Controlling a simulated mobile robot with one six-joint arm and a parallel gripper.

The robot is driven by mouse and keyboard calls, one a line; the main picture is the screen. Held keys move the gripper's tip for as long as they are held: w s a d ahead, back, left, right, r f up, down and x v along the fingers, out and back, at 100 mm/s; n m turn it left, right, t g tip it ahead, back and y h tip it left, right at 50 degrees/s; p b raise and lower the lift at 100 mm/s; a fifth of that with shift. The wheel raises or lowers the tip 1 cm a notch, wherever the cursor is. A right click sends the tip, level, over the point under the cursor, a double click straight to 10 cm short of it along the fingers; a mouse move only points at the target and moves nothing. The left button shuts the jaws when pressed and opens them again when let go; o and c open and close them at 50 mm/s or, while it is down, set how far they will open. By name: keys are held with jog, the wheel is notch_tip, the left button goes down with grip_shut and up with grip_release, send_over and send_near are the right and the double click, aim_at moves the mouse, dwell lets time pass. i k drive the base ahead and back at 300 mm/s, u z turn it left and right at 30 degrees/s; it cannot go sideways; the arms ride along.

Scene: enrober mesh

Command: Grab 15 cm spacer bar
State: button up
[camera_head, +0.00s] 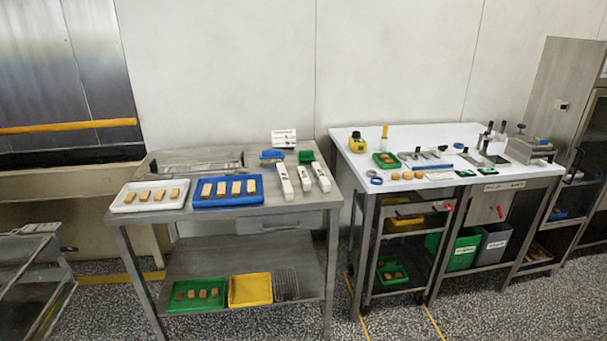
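Three pale bars lie side by side at the right end of the left steel table: a left one (285,182), a middle one (304,178) and a right one (321,177). They look like possible spacer bars, but their lengths and any markings are too small to read, so I cannot tell which is 15 cm. Flat bar-like pieces (425,160) also lie on the right bench, too small to identify. My gripper is not in view.
The left table (230,222) also holds a white tray (122,206) and a blue tray (260,201) with brown bars, plus a small sign (283,137). The white-topped bench (450,181) is crowded with small items. Speckled floor (280,325) lies clear in front.

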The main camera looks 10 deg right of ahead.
aim_at(306, 183)
jog(key=z, duration=0.05)
jog(key=i, duration=0.95)
jog(key=u, duration=0.05)
